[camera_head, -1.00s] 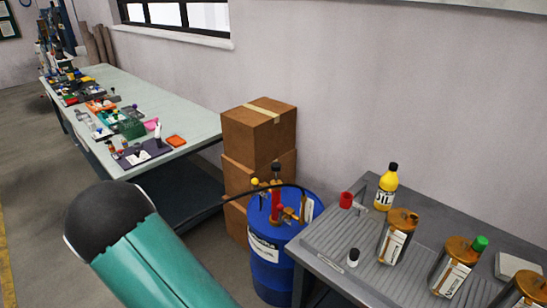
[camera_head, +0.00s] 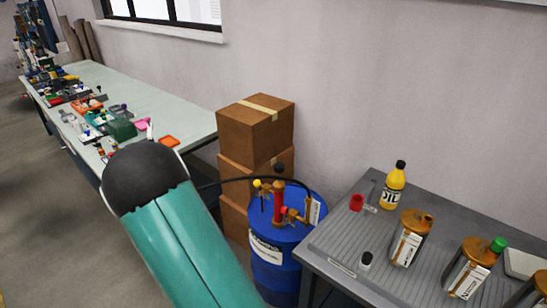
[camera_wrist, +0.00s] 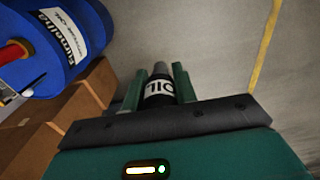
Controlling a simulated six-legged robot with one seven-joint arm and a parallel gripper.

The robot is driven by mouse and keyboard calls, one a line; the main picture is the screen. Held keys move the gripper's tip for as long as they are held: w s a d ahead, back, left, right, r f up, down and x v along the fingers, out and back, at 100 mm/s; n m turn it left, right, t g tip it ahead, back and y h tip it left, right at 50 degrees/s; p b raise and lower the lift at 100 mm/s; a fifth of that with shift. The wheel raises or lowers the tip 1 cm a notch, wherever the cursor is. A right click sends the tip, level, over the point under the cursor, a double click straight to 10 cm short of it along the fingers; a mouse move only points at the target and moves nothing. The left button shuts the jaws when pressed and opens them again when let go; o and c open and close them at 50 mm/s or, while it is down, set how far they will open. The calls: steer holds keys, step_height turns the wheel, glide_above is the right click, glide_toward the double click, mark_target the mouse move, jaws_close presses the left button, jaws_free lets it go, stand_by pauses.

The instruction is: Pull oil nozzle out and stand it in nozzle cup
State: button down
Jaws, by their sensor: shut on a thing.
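The oil nozzle (camera_wrist: 159,92) is a dark body with a white OIL label and a grey tip. It sits between the two green fingers of my gripper (camera_wrist: 160,78) in the wrist view, and my gripper is shut on it. In the head view my arm's rounded end hides the gripper and nozzle. A black hose (camera_head: 236,179) runs from the top of the blue drum leftward behind my arm. A small red cup (camera_head: 356,203) stands on the grey bench at the right; I cannot tell for sure that it is the nozzle cup.
The blue drum (camera_head: 275,272) with a red pump (camera_head: 279,200) stands beside stacked cardboard boxes (camera_head: 255,127). The grey bench (camera_head: 340,237) holds a yellow oil bottle (camera_head: 393,190), a small black-capped bottle (camera_head: 365,262) and several amber-topped containers. A long cluttered table (camera_head: 150,114) lies left.

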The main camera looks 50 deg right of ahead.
steer(key=s+d+r+m, duration=0.1)
steer(key=s+d+r, duration=0.4)
steer(key=d, duration=0.4)
steer(key=s+d+r, duration=0.4)
steer(key=s+d, duration=0.3)
steer(key=d, duration=0.3)
steer(key=s+d+r+m, duration=0.1)
steer(key=s+d+r, duration=0.3)
steer(key=s+d, duration=0.4)
steer(key=s+d+r, duration=0.3)
steer(key=s, duration=0.4)
steer(key=s+d+r+m, duration=0.1)
steer(key=s+d+r, duration=0.2)
steer(key=s, duration=0.5)
steer(key=s+d+r, duration=0.3)
steer(key=s+r, duration=0.1)
steer(key=s, duration=0.3)
steer(key=shift+s+d+r+m, duration=0.2)
steer(key=shift+s+d+m, duration=0.1)
steer(key=shift+s, duration=0.1)
steer(key=shift+s, duration=0.15)
steer(key=shift+f, duration=2.95)
steer(key=shift+f, duration=1.35)
